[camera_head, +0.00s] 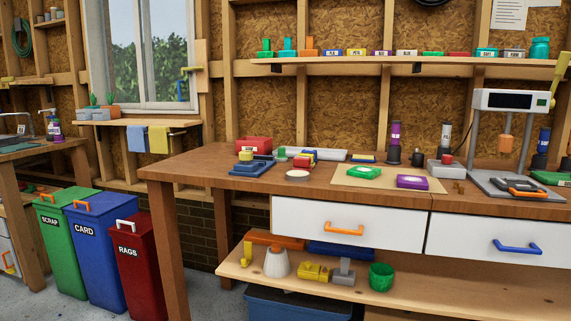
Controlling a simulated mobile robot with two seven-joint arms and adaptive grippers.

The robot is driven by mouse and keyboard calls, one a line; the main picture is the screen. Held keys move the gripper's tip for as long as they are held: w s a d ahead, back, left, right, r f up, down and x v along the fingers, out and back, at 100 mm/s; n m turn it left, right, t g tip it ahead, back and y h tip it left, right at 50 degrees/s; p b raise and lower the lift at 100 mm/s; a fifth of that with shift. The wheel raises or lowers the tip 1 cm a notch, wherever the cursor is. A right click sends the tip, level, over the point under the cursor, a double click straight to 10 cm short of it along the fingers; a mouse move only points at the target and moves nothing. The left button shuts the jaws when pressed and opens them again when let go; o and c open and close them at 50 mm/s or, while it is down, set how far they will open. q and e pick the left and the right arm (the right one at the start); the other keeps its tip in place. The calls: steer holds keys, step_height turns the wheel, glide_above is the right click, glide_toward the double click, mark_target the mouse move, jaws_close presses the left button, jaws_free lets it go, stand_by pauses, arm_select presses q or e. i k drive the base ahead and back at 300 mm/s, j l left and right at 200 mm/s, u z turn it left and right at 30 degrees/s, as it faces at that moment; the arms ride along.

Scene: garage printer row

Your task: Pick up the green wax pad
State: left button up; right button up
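A green pad (364,172) with a pale label lies flat on a tan mat (392,187) on the wooden workbench. It looks like the green wax pad, but its label is too small to read. A purple pad (412,182) lies on the same mat, to its right and apart from it. Another green flat item (550,178) lies at the bench's right edge, partly cut off by the frame. Neither of my grippers shows in the head view.
The workbench (215,165) also holds a red box (254,144), a blue tray (252,168), dark bottles and a grey press (500,184) at right. Below are drawers (350,221) and a lower shelf (400,300). Bins, including a red one (136,250), stand left.

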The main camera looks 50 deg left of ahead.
mark_target(281, 157)
steer(key=i+j, duration=0.3)
steer(key=j, duration=0.2)
steer(key=i+j, duration=0.35)
steer(key=j, duration=0.15)
steer(key=i+j+u, duration=0.2)
steer(key=u, duration=0.2)
steer(key=i+j+u, duration=0.25)
steer(key=u, duration=0.9)
